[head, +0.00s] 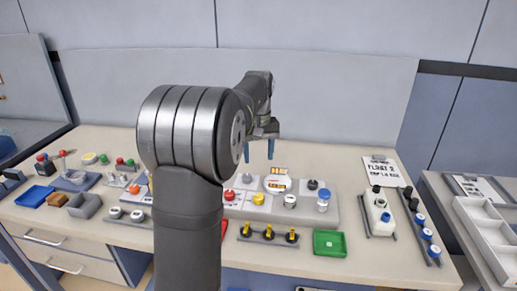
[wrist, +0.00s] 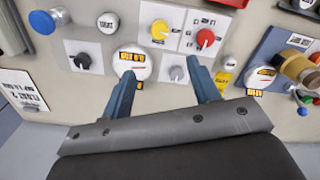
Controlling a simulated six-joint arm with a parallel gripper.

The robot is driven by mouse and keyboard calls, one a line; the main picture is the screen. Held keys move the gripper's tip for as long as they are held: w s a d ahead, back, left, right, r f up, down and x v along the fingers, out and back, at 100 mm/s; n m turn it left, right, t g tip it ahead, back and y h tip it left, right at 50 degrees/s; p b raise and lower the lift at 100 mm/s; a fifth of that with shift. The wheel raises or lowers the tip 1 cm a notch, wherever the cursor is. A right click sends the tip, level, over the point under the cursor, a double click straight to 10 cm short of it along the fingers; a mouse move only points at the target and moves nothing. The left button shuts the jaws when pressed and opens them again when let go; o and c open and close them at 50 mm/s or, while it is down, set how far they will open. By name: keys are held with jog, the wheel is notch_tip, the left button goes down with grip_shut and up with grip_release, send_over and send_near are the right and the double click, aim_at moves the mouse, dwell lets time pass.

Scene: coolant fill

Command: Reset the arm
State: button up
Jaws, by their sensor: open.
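My gripper (head: 259,150) is open and raised above the back part of the bench in the head view, with nothing between its blue fingers. In the wrist view my gripper (wrist: 165,88) points down over a grey panel, its two fingers apart. A round white gauge with an orange display (wrist: 132,62) is by the left finger, and a grey knob (wrist: 176,73) lies between the fingers. The gauge also shows in the head view (head: 277,184). My arm hides part of the bench's middle in the head view.
A green tray (head: 329,243) sits at the bench front beside a rack of yellow-and-black knobs (head: 269,235). A white bottle block (head: 378,213) and a paper card (head: 384,171) are at the right. A blue tray (head: 35,195) and grey bin (head: 86,205) are left. Air above the bench is clear.

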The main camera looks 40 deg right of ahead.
aim_at(259, 196)
jog(key=shift+r, duration=0.9)
jog(key=shift+f, duration=0.2)
notch_tip(259, 196, down, 17)
jog(key=shift+f, duration=0.1)
dwell(0.4)
jog(key=shift+f, duration=0.1)
jog(key=m, duration=1.2)
jog(key=shift+m, duration=1.8)
dwell(0.7)
